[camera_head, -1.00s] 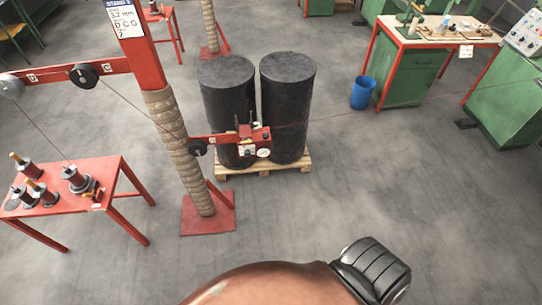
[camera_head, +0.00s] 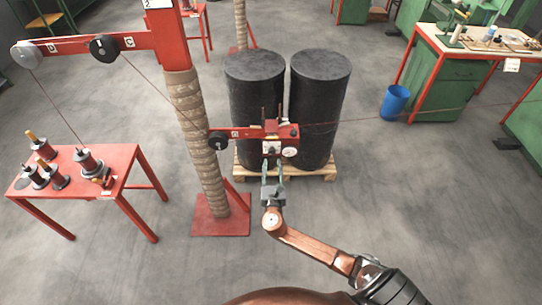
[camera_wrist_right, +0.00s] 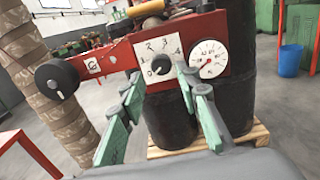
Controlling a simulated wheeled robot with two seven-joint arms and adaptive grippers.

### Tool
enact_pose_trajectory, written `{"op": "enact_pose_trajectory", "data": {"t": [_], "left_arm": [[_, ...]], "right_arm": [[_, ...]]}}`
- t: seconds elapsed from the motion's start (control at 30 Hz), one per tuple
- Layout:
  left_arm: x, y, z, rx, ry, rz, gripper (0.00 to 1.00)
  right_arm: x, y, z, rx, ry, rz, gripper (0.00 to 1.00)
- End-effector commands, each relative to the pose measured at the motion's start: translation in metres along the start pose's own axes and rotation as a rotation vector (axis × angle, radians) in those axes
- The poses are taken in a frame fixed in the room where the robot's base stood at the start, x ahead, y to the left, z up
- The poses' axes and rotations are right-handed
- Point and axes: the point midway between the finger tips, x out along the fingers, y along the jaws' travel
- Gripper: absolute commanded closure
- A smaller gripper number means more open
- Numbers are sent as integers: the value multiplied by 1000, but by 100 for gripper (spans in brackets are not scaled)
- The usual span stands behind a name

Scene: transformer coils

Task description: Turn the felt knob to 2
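The felt knob (camera_wrist_right: 160,68) is a small black knob on a white square dial plate with numbers around it, on the front of a red box. Its pointer seems to face the lower left, near the 0, but is too small to be sure. In the head view the dial plate (camera_head: 271,149) shows just beyond my right gripper (camera_head: 273,166). In the right wrist view the green fingers of my right gripper (camera_wrist_right: 160,77) are spread, one on each side of the knob, with nothing between them. I cannot tell whether they touch the plate. My left gripper is not in view.
A round white gauge (camera_wrist_right: 209,59) sits right of the dial. Two black drums (camera_head: 318,95) stand on a wooden pallet (camera_head: 325,171) behind the box. A rope-wrapped post (camera_head: 200,140) and a red table (camera_head: 125,165) with coils are at left. A thin wire runs past the box.

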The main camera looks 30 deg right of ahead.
Motion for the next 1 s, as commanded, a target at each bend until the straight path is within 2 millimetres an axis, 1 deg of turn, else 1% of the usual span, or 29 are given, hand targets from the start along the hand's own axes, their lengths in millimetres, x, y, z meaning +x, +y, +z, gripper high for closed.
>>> {"op": "enact_pose_trajectory", "data": {"t": [0.3, 0.43, 0.6, 0.83, 1.0], "left_arm": [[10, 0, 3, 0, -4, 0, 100], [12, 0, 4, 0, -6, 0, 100], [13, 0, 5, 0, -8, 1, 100], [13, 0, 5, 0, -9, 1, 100], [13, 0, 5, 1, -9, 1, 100]], "right_arm": [[50, 0, -2, 0, 2, -1, 70], [64, -1, -2, 1, 3, -1, 70], [70, -1, -2, 2, 5, -1, 70], [71, -1, -2, 3, 5, -1, 70], [71, -1, -2, 3, 6, -1, 82]]}}
